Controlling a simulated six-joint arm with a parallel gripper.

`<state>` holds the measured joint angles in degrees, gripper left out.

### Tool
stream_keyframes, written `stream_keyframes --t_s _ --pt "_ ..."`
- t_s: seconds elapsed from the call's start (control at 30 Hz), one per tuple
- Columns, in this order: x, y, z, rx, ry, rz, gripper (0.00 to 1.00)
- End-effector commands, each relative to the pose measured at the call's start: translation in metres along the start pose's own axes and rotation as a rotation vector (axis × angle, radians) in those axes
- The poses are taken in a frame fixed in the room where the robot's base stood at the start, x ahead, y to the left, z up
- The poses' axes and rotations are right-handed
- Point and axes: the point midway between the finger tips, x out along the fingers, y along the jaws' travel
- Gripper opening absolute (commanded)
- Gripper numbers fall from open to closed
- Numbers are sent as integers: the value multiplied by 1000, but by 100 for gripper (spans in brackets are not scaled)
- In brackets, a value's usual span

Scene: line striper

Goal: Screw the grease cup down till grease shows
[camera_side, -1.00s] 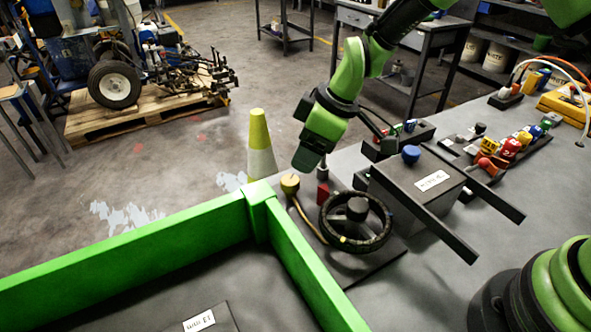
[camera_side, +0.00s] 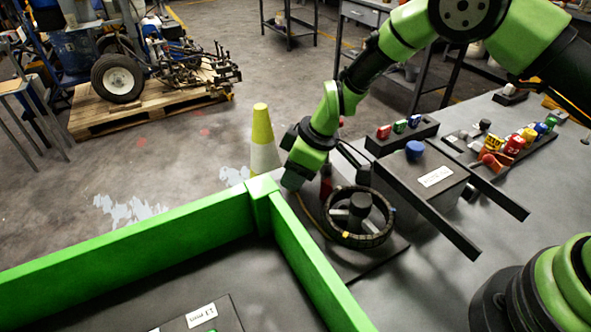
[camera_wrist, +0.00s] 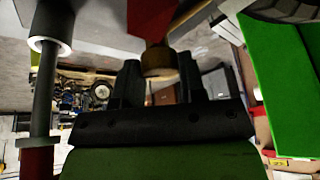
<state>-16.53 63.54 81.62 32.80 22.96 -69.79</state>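The grease cup is a small brass-coloured cap (camera_wrist: 159,65) in the wrist view, between and just beyond my two dark fingertips. My gripper (camera_wrist: 160,75) has its fingers apart, one on each side of the cap; I see no clear contact. In the side view my gripper (camera_side: 292,184) points down at the back left of the dark wheel assembly and hides the cup. The black handwheel (camera_side: 383,235) stands right beside it. Part of the thin tan line (camera_side: 303,207) shows below the gripper. I see no grease.
A red part (camera_wrist: 150,18) sits close above the cup in the wrist view. A green-walled tray (camera_side: 130,232) lies to the left. A dark box with a blue knob (camera_side: 414,150) and two bars stands right. A yellow-white cone (camera_side: 263,145) stands behind.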

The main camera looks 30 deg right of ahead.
Motion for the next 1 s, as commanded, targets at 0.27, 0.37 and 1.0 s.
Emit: stream_keyframes --t_s 0.27,0.37,1.0 --pt "0 -1 0 53 0 21 14" --pt "0 -1 0 90 2 35 14" --pt "0 -1 0 98 3 39 63"
